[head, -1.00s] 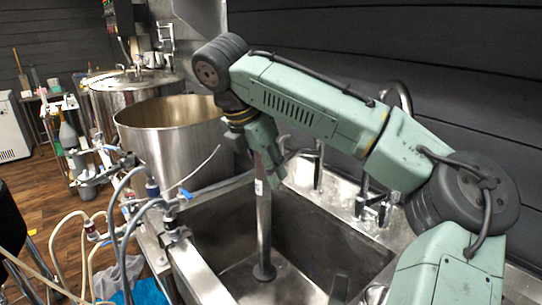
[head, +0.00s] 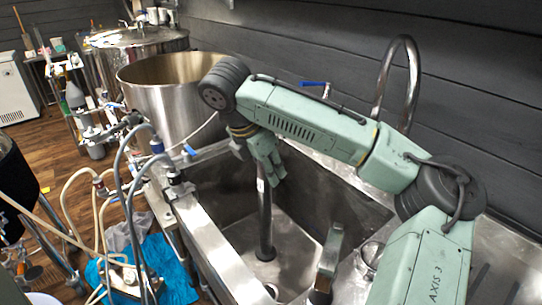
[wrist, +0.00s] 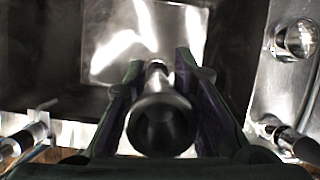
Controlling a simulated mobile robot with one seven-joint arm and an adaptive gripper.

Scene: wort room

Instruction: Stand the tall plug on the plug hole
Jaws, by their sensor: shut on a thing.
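The tall plug (head: 264,222) is a long metal tube with a wide dark foot, upright inside the steel sink. My gripper (head: 267,176) is shut on its upper part. In the wrist view the plug's dark round top (wrist: 162,126) sits between my gripper's two fingers (wrist: 158,92), with the tube running away below it. The foot is low, close to the sink floor; I cannot tell whether it touches. A small dark round spot (head: 272,290) on the sink floor, nearer the camera than the foot, may be the plug hole. The wrist view does not show the hole clearly.
The sink's front rim (head: 214,250) and walls surround the plug. A curved tap (head: 411,85) rises at the back right, and a metal fitting (head: 329,258) stands at the right. A big steel pot (head: 165,100) and hoses are at the left.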

